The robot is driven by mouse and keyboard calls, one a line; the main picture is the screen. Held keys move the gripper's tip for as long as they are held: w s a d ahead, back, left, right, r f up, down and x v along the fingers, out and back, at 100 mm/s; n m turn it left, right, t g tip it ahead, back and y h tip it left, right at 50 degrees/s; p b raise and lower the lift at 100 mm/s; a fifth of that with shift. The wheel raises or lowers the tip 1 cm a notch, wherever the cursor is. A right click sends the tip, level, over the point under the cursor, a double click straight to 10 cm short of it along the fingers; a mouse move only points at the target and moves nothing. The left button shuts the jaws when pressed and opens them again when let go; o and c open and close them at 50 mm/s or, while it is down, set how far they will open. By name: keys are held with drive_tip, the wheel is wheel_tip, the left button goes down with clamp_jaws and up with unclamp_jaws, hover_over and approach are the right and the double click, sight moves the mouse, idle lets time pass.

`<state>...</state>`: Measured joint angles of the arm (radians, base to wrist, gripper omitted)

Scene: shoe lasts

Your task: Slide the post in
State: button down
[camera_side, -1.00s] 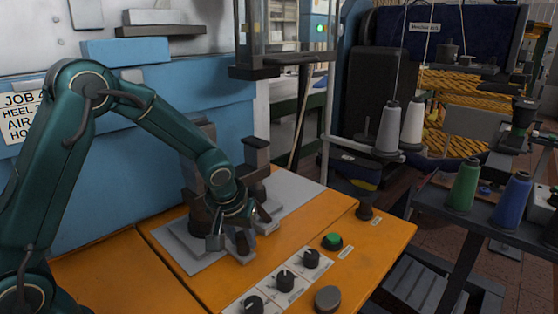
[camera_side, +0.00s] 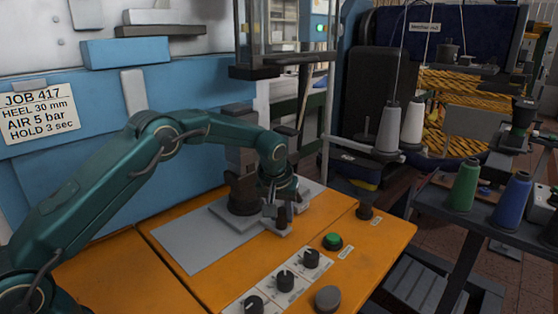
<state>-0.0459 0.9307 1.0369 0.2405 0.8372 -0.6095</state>
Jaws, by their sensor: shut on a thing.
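The post (camera_side: 243,197) is a dark, thick upright with a grey block on top. It stands on a light grey stepped base (camera_side: 232,215) on the grey plate (camera_side: 195,245). My gripper (camera_side: 277,212) points down at the front right of the base, beside the post. It is shut on a small dark upright piece (camera_side: 282,216), which looks like a handle on the base's front end. My fingers and wrist partly hide this piece and the parts behind it, so the exact grip is unclear.
The orange bench top (camera_side: 120,270) carries the plate. Black knobs (camera_side: 284,281), a green button (camera_side: 332,241) and a grey button (camera_side: 327,298) lie along its front. A blue machine wall stands behind. Thread cones (camera_side: 388,130) and a spool shelf (camera_side: 490,215) are at right.

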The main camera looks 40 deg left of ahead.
drive_tip(key=shift+w+a, duration=0.15)
drive_tip(key=shift+w, duration=0.55)
drive_tip(key=c, duration=0.6)
unclamp_jaws()
drive_tip(key=shift+v, duration=2.65)
